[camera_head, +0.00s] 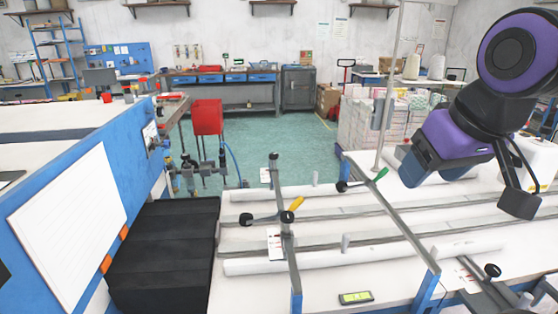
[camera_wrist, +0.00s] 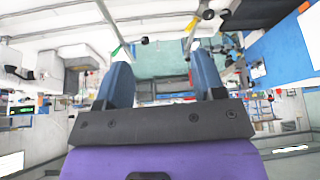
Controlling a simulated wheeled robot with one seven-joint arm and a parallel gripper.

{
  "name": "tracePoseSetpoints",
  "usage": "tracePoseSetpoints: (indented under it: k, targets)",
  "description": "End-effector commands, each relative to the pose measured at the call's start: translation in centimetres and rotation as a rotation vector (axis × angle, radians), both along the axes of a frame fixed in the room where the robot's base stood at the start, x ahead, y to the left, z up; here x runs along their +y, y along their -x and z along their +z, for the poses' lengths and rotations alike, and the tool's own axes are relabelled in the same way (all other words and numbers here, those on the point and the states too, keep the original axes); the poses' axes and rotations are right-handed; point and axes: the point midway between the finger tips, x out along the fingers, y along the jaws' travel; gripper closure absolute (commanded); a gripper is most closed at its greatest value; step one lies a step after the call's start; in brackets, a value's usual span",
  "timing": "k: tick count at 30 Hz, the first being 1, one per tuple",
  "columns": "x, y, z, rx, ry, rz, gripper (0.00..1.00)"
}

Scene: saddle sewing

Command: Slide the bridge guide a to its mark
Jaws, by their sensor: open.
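Two grey bridge bars cross the long white rails on the table. The left bar (camera_head: 289,262) carries a yellow lever (camera_head: 296,203) and black knobs. The right bar (camera_head: 408,238) carries a green lever (camera_head: 381,173). I cannot tell which one is bridge guide a. White labels with marks lie by the left bar (camera_head: 274,243) and at the lower right (camera_head: 468,272). My gripper (camera_head: 433,180) is open and empty, above the table to the right of the green lever. In the wrist view, its blue fingers (camera_wrist: 161,75) are apart; the green lever (camera_wrist: 115,50) and yellow lever (camera_wrist: 191,24) show beyond them.
A black stepped block (camera_head: 165,245) stands left of the rails, beside a blue panel (camera_head: 90,190). A small green display (camera_head: 355,297) lies at the front. The rails between the two bars are mostly clear.

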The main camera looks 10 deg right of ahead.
Motion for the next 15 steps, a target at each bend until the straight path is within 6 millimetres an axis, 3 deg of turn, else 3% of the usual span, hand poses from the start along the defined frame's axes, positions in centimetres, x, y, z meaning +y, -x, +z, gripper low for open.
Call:
tracePoseSetpoints:
  k: [6, 8, 10, 15]
  targets:
    - [0.0, 0.0, 0.0, 0.0, 0.0, 0.0, 0.37]
    - [0.0, 0.0, 0.0, 0.0, 0.0, -0.001, 0.51]
    - [0.0, -0.4, 0.2, 0.003, -0.008, -0.013, 0.51]
    - [0.1, -3.5, 1.4, 0.018, -0.066, -0.124, 0.51]
